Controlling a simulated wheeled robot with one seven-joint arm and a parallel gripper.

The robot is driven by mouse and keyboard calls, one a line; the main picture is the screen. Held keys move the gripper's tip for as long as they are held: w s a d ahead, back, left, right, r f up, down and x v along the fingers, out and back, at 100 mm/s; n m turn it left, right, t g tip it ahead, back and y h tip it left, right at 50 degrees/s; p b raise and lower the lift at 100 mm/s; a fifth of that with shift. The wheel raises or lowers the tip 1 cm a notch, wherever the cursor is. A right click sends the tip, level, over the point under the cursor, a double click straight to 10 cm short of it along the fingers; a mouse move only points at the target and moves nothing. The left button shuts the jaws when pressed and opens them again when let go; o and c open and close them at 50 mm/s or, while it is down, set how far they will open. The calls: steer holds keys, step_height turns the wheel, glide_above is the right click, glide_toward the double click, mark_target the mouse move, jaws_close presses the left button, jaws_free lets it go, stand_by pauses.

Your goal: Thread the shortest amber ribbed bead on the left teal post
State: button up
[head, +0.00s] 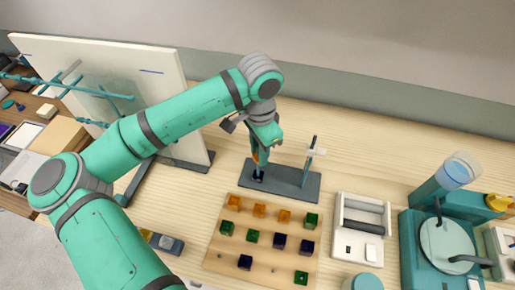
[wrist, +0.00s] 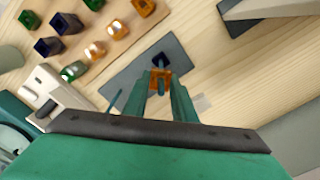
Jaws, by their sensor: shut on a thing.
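My gripper (head: 260,150) is shut on an amber bead (head: 255,157) above the left end of the dark grey base plate (head: 291,185). In the wrist view the amber bead (wrist: 160,78) sits between my fingertips (wrist: 162,86). A dark navy bead (head: 258,175) is at the plate's left end, just below the held bead; it also shows in the wrist view (wrist: 158,60). The left post is mostly hidden by my gripper and the beads, so I cannot tell whether it passes through the amber bead.
A wooden board (head: 213,262) in front of the plate carries several amber, green and navy beads. A white tray (head: 362,248) and a teal machine (head: 445,245) stand to the right. A white panel (head: 150,75) stands at the left. The table behind the plate is clear.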

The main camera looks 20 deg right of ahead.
steer(key=shift+a+f, duration=0.15)
steer(key=shift+f, duration=0.4)
steer(key=o, duration=1.1)
step_height(320, 180, up, 11)
steer(key=shift+w+f, duration=0.1)
stand_by(0.3)
